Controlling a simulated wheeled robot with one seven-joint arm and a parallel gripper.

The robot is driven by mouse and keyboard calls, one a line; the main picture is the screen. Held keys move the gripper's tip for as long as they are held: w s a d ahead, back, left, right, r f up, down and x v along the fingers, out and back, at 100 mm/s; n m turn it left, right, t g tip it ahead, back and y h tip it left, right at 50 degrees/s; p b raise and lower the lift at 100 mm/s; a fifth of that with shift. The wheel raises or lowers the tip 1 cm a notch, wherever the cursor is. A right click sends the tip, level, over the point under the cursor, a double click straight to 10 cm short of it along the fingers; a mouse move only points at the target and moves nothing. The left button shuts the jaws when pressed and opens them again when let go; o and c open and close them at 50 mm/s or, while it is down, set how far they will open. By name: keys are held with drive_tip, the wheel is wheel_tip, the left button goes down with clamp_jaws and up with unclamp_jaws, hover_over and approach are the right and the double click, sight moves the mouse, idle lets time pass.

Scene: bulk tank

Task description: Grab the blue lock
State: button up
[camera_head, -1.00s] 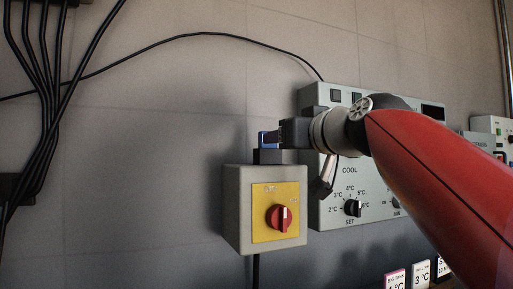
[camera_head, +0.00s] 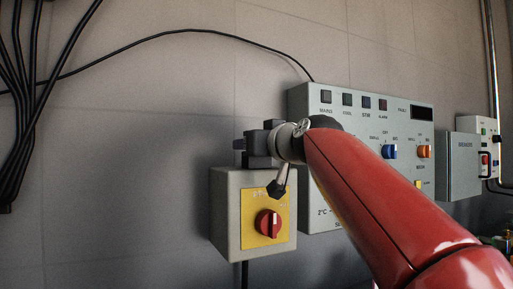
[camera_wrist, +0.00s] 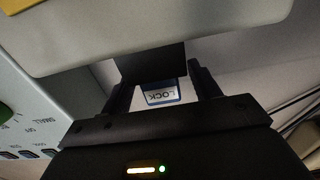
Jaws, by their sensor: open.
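The blue lock (camera_wrist: 162,96) shows in the wrist view as a white label with a blue border and the word LOCK turned over. It sits below a black block (camera_wrist: 150,62) on the grey switch box. My gripper (camera_wrist: 163,82) is open, with one finger on each side of the lock; I cannot tell whether they touch it. In the head view, my gripper (camera_head: 256,146) is just above the grey switch box (camera_head: 227,215) with its yellow plate and red knob. The lock is hidden there behind my gripper.
A large grey control panel (camera_head: 352,107) with knobs and lights is right of the switch box, partly behind my arm. A smaller grey box (camera_head: 463,165) hangs farther right. Black cables (camera_head: 22,100) run down the wall at left. The wall left of the switch box is clear.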

drive_tip(key=c, duration=1.1)
wheel_tip(320, 180, up, 6)
drive_tip(key=shift+f+p, duration=0.2)
drive_tip(key=shift+p, duration=1.05)
wheel_tip(320, 180, up, 3)
drive_tip(key=shift+w+r, duration=0.1)
drive_tip(key=shift+w, duration=0.05)
drive_tip(key=shift+r, duration=0.55)
